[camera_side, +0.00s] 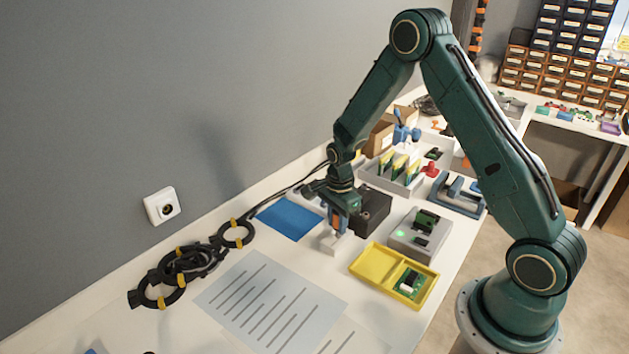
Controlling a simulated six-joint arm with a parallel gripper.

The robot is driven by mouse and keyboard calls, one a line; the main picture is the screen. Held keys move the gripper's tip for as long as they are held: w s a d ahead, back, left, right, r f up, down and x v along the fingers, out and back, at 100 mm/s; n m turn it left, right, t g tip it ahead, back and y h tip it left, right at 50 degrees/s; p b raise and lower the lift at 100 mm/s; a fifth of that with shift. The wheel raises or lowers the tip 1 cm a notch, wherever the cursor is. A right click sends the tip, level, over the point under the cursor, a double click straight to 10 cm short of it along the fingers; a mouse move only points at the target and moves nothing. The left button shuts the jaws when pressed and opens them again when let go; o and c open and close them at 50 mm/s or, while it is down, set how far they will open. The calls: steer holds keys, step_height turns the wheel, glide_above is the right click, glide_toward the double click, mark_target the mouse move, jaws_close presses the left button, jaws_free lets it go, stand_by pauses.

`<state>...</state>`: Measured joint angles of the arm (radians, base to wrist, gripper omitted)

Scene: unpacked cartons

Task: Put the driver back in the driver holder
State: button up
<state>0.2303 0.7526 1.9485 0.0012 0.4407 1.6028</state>
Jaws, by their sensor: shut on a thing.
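My gripper (338,224) points down over the middle of the table, shut on a small upright thing with an orange part, which looks like the driver (335,221). The fingers hide most of it. A small pale grey block (329,243), which looks like the driver holder, stands on the table directly below the fingertips. I cannot tell whether the driver's tip is inside the block or just above it.
A black box (374,208) stands close right of my gripper. A blue mat (289,220) lies to the left. A yellow tray (370,266) with a green circuit board and a grey device (405,240) are at the right. Coiled black cables (180,265) and a printed sheet (268,300) lie in front.

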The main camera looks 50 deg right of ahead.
steer(key=shift+f, duration=1.15)
steer(key=o, duration=1.1)
steer(key=shift+r, duration=0.15)
step_height(320, 180, up, 13)
steer(key=shift+r, duration=0.25)
